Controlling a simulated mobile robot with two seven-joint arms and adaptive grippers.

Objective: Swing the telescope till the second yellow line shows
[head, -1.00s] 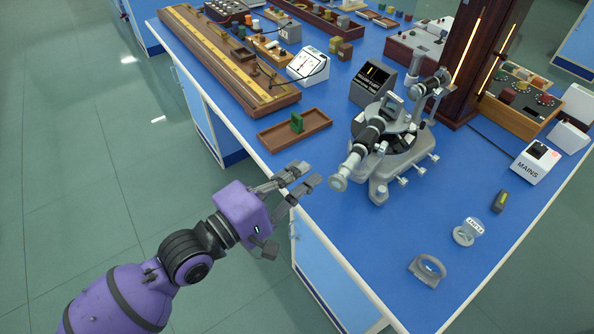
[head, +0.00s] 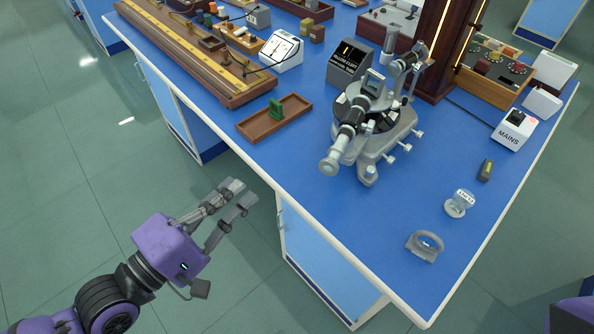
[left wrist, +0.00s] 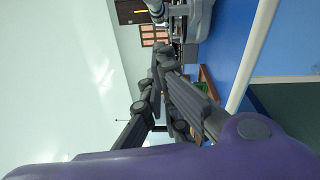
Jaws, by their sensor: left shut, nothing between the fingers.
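The spectrometer (head: 372,125) stands on the blue bench top, grey metal with a dark round table. Its telescope (head: 345,140) points toward the near left, with the eyepiece (head: 329,164) near the bench edge. My right gripper is not in view.
A wooden tray (head: 246,127) holding a green piece lies left of the spectrometer. A tall dark wooden lamp housing (head: 440,50) stands behind.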

